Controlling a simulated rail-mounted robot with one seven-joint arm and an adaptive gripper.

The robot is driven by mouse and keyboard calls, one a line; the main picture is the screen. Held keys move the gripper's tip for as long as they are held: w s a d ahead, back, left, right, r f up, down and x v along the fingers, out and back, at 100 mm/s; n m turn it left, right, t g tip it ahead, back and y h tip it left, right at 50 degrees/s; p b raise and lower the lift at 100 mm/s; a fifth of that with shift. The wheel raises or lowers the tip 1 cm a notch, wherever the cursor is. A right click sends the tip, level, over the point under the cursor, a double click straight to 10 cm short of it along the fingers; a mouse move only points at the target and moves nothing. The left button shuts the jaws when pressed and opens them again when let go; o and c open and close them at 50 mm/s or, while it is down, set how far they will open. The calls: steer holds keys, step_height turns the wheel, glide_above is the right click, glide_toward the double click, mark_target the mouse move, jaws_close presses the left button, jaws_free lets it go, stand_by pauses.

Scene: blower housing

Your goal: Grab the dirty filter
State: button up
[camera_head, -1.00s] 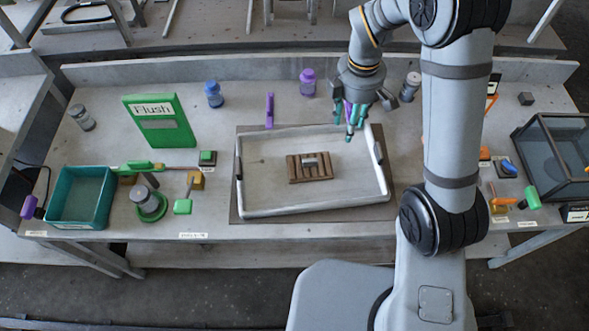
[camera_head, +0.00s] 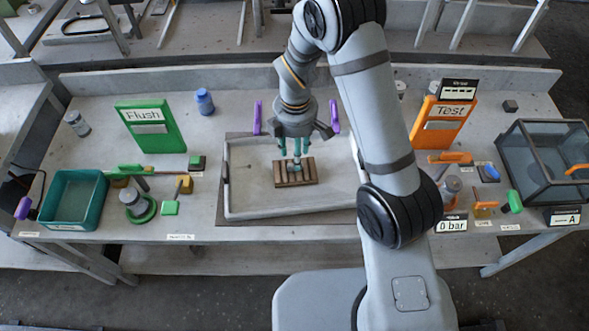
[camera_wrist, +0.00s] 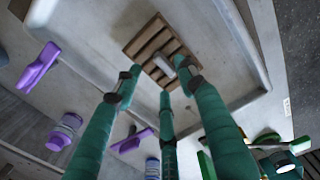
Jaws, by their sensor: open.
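A brown slatted block (camera_head: 310,177) lies in the shallow white tray (camera_head: 240,207); it also shows in the wrist view (camera_wrist: 145,41). A small grey piece (camera_wrist: 164,65) sits on the block, and I cannot tell which of the two is the dirty filter. My gripper (camera_head: 296,164) has several teal fingers, spread open and pointing down above the block. In the wrist view my gripper (camera_wrist: 162,84) has its fingertips around the near side of the block, with nothing held. In the head view the fingers partly hide the grey piece.
Purple handles (camera_head: 257,118) (camera_head: 335,117) stand behind the tray. A green Flush sign (camera_head: 150,128) and teal bin (camera_head: 98,207) are left. An orange Test sign (camera_head: 441,124) and glass tank (camera_head: 548,165) are right. The tray floor around the block is clear.

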mark_target(285, 175)
step_height(285, 175, down, 4)
steer(key=shift+s+a+r, duration=0.1)
steer(key=shift+r, duration=0.1)
steer(key=shift+c, duration=1.1)
steer(key=c, duration=0.7)
jaws_close()
